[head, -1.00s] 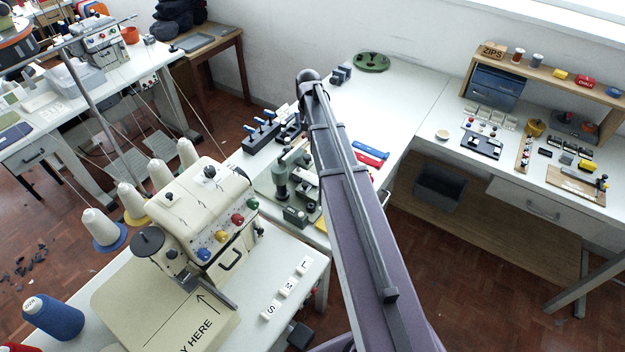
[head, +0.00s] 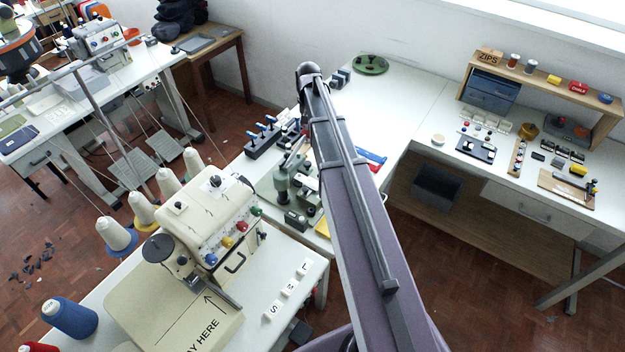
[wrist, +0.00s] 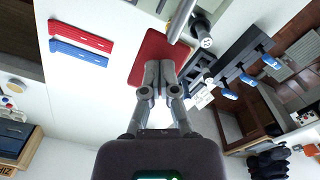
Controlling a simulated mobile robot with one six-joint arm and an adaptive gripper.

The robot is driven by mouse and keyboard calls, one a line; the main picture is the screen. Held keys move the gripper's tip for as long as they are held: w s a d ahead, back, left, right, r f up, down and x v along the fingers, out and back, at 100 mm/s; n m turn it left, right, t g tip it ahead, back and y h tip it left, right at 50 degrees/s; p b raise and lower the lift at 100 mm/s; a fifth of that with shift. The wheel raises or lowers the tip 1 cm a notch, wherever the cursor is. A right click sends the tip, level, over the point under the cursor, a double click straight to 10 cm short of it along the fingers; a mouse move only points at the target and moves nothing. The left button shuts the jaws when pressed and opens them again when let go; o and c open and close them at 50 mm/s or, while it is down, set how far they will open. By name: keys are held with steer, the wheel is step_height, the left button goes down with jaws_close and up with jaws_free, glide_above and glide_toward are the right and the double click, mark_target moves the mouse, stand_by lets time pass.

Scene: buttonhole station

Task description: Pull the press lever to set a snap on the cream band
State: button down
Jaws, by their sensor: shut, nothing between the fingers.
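The green snap press (head: 284,182) stands on the white bench, left of my arm in the head view, which partly covers its surroundings. In the wrist view, my gripper (wrist: 158,72) is shut and empty, its fingertips over a red pad (wrist: 150,46). A grey metal bar (wrist: 183,18), perhaps the press lever, runs in from the top edge just beyond the fingertips. It looks apart from them. My gripper is not clearly seen in the head view. I cannot make out a cream band.
A red strip (wrist: 81,36) and a blue strip (wrist: 78,52) lie left of my gripper. A dark rack with blue-handled clamps (wrist: 246,79) stands to the right. The cream sewing machine (head: 204,225) is at the near left. The bench behind my arm is mostly clear.

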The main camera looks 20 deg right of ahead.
steer(key=shift+r+p, duration=3.1)
steer(key=shift+r, duration=0.25)
steer(key=s+a+f+n+b, duration=0.2)
steer(key=s+a+f+b, duration=0.2)
steer(key=s+a, duration=0.3)
steer(key=s+a+f+n+b, duration=0.3)
steer(key=s+a, duration=0.5)
steer(key=s, duration=0.7)
steer(key=shift+s+a+f+b, duration=0.3)
steer(key=shift+s+f+b, duration=0.05)
steer(key=shift+f+b, duration=0.15)
